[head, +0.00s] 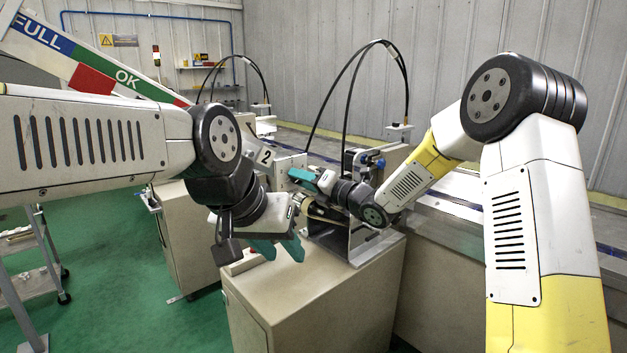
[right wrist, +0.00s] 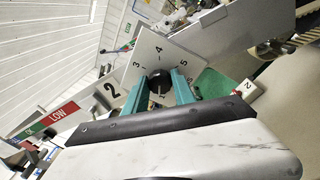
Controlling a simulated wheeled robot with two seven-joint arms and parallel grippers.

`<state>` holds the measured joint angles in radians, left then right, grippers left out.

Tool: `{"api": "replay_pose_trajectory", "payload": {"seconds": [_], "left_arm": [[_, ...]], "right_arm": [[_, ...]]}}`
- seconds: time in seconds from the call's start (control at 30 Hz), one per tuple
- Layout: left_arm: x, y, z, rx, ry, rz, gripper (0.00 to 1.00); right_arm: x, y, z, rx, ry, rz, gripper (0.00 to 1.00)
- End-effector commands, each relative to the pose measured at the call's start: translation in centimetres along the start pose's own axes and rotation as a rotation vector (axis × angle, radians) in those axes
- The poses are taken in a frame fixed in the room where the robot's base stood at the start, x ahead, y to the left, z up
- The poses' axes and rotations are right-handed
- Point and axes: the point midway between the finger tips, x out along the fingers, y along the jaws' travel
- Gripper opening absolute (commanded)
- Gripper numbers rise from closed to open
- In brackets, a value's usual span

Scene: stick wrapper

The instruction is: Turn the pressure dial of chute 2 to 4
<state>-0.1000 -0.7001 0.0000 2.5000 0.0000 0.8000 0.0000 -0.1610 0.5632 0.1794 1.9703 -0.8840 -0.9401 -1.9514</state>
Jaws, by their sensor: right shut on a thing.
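The chute 2 pressure dial is a black round knob (right wrist: 161,82) on a pale plate (right wrist: 152,47) marked 3, 4 and 5 in the right wrist view. My right gripper's teal fingers (right wrist: 165,90) are shut on the knob, one on each side. The knob's pointer is too small to read. In the head view my right gripper (head: 303,178) reaches the plate (head: 290,165) from the right and hides the knob. A label with a 2 (head: 265,156) is beside it. My left gripper (head: 277,248) is open and empty, pointing down in front of the machine.
A beige cabinet (head: 310,300) stands below both grippers, with a metal bracket (head: 355,243) on top. Black cables (head: 345,85) arch above the machine. A sign with FULL and OK (head: 95,62) slopes at the upper left.

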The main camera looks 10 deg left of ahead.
Motion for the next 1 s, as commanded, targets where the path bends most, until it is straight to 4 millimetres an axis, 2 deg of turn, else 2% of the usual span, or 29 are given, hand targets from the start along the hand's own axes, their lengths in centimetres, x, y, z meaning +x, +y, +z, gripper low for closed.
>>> {"api": "replay_pose_trajectory", "payload": {"seconds": [1.0], "left_arm": [[0.0,0.0,0.0,0.0,0.0,0.0,0.36]], "right_arm": [[-0.06,-0.23,-0.12,0.921,-0.075,0.073,0.0]]}}
